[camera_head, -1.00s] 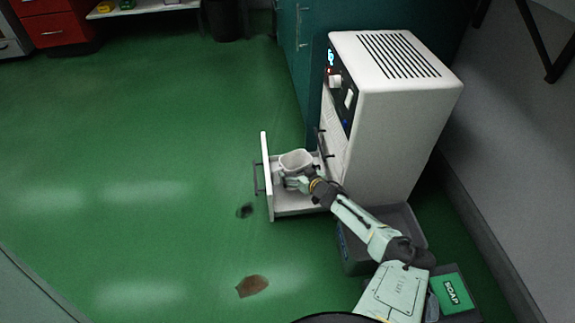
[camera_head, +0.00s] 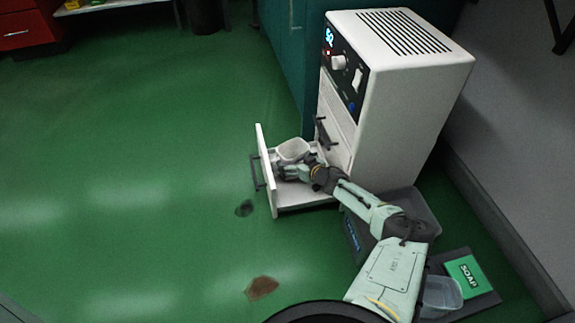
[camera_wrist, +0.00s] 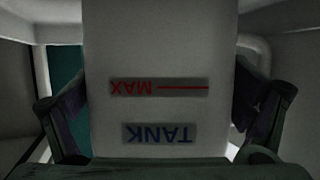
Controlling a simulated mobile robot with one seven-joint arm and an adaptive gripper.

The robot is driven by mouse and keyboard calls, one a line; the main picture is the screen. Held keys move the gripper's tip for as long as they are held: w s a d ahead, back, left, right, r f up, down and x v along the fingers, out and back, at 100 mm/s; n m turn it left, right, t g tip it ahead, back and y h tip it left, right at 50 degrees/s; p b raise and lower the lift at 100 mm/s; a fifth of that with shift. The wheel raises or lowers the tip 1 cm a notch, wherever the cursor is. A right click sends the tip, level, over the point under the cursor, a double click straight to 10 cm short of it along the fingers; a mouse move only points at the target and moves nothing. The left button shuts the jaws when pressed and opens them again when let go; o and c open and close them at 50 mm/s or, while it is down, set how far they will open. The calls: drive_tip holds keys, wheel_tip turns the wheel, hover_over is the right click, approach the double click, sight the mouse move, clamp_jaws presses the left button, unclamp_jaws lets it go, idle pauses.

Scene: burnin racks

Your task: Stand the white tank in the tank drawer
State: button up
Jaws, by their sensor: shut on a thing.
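The white tank (camera_head: 292,148) is an open-topped tub, upright inside the pulled-out tank drawer (camera_head: 290,200) at the base of the white cabinet. My gripper (camera_head: 288,172) reaches into the drawer from the right and is shut on the tank. In the wrist view the tank's wall (camera_wrist: 155,55) fills the middle, with a red MAX line and a blue TANK label upside down. My two fingers (camera_wrist: 160,110) press on its left and right sides. Whether the tank's bottom touches the drawer floor is hidden.
The white cabinet (camera_head: 410,110) with knob and display stands behind the drawer. A grey bin (camera_head: 420,205) sits under my arm; a tray with a green SOAP box (camera_head: 466,277) and a clear tub (camera_head: 440,295) lies right. Dark (camera_head: 244,208) and brown (camera_head: 262,287) stains mark the open green floor.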

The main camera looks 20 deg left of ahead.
drive_tip(key=shift+f, duration=0.1)
drive_tip(key=o, duration=0.8)
drive_tip(key=shift+f, duration=0.15)
drive_tip(key=shift+c, duration=0.2)
drive_tip(key=shift+o, duration=0.5)
drive_tip(key=shift+r, duration=0.2)
drive_tip(key=p+v, duration=0.5)
drive_tip(key=v, duration=0.7)
